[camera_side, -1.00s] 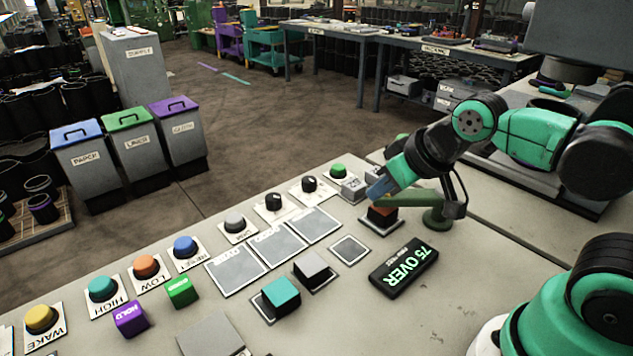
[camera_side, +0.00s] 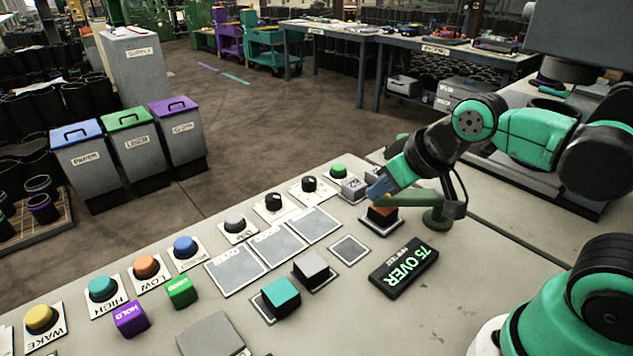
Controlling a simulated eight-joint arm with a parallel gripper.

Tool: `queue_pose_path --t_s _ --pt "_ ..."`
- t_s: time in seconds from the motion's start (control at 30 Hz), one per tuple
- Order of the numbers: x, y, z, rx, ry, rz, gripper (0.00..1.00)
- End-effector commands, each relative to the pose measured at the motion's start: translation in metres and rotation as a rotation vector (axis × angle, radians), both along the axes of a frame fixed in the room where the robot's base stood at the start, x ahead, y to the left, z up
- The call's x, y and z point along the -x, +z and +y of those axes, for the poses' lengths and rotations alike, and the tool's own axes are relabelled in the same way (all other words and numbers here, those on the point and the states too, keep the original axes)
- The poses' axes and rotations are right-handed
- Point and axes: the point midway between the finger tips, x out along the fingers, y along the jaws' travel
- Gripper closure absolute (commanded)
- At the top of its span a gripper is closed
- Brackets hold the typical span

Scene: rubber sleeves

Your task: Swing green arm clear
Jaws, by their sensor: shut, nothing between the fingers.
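The green arm (camera_side: 412,200) is a thin bar on a round green post (camera_side: 436,216) at the right of the panel. It reaches left over an orange-topped block (camera_side: 383,212) on a square pad. My gripper (camera_side: 374,194) is shut and empty, its blue-grey tips pointing down and left at the bar's left end. It partly hides the bar and the block. I cannot tell whether the tips touch the bar.
A black display reading "75 OVER" (camera_side: 404,267) lies in front. Teal (camera_side: 281,297) and grey (camera_side: 311,268) blocks sit further left.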

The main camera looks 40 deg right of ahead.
Motion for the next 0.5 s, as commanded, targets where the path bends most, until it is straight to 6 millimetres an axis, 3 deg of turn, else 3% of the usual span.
queue_pose_path --t_s 0.27,0.43,0.47,0.5 --pt "0.000 0.000 0.000 0.000 0.000 0.000 0.97" --pt "-0.004 0.003 -0.005 -0.001 -0.022 0.037 0.49" --pt "-0.006 0.005 -0.008 -0.001 -0.032 0.056 0.42" --pt "-0.009 0.007 -0.013 -0.003 -0.051 0.088 0.42"
